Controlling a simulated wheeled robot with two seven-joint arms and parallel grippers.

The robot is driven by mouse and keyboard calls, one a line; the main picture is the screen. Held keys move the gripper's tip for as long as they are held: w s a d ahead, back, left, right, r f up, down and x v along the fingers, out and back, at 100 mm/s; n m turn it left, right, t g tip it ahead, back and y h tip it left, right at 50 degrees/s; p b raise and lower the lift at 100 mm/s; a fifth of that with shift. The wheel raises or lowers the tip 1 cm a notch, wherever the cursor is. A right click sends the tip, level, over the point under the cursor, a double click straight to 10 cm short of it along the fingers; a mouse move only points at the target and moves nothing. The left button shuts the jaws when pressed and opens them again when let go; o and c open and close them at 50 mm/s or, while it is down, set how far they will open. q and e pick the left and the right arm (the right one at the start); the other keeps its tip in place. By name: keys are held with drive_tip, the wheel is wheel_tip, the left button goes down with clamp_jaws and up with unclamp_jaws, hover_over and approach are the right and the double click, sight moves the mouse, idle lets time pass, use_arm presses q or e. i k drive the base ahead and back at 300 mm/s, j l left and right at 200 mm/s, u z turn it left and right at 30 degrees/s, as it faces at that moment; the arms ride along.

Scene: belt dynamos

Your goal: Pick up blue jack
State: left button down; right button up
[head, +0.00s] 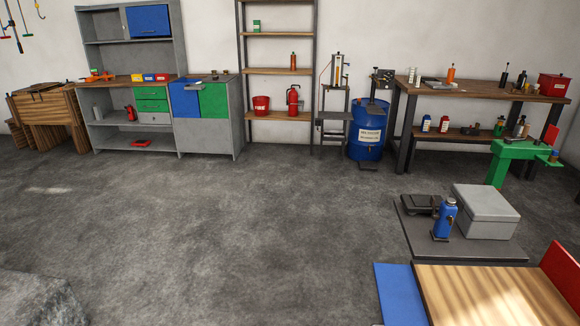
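The blue jack (445,218) stands upright on a dark grey platform (410,235) at the right of the head view. It looks like a small bottle jack with a dark base. A dark device (421,204) lies just behind and left of it, and a grey box (487,211) sits to its right. Neither of my grippers shows in this view.
A wooden tabletop (490,292) with a blue panel (400,293) and a red panel (563,270) lies in front of the platform. A green stand (512,152) is behind it. A wooden workbench (490,92) and blue barrel (368,131) line the wall. Open concrete floor (240,230) fills the middle.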

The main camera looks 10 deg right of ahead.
sight(441, 230)
drive_tip(key=z, duration=1)
